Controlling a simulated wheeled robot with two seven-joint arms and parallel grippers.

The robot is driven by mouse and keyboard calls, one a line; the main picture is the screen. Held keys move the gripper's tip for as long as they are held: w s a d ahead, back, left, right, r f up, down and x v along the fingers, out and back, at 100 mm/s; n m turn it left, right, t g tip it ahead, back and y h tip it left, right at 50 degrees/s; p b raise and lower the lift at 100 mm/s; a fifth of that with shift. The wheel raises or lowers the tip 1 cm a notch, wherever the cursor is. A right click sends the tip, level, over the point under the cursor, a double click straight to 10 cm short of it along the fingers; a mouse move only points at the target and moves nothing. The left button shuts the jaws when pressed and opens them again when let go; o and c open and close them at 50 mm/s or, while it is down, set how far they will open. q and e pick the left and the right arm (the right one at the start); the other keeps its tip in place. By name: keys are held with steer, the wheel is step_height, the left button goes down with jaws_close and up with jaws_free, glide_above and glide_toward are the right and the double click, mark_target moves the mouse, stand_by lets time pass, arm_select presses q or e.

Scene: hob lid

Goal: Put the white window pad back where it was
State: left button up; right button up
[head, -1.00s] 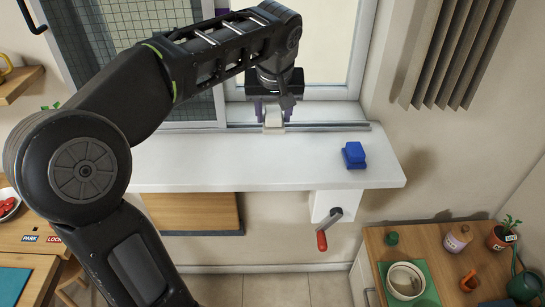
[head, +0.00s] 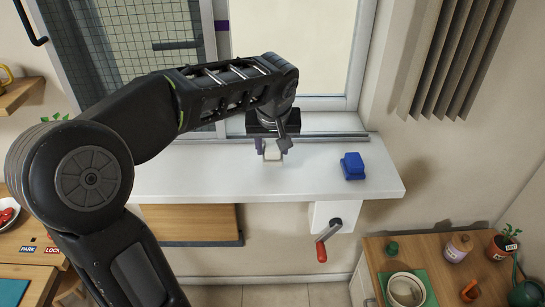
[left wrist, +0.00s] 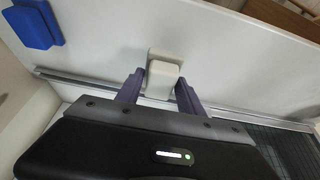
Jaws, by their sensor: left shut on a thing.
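The white window pad (head: 272,154) is between the fingers of my left gripper (head: 272,148), over the white window sill. In the left wrist view the white pad (left wrist: 162,75) sits between the two purple fingers of my left gripper (left wrist: 160,88), which is shut on it. I cannot tell whether the pad touches the sill. A blue pad (head: 352,166) lies on the sill to the right, apart from the gripper; it also shows in the left wrist view (left wrist: 32,24). My right gripper is not in view.
The window sill (head: 215,180) is clear between the white pad and the blue one. A metal rail (head: 335,135) runs along its back below the window. A crank with a red handle (head: 321,252) hangs below the sill. A wooden table (head: 430,257) with pots stands lower right.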

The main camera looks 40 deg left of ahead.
mark_target(272, 158)
arm_select(q)
steer(key=shift+f, duration=1.8)
steer(key=shift+f, duration=0.2)
steer(key=o, duration=1.2)
steer(key=shift+r, duration=0.1)
steer(key=v, duration=1.2)
steer(key=shift+r, duration=0.1)
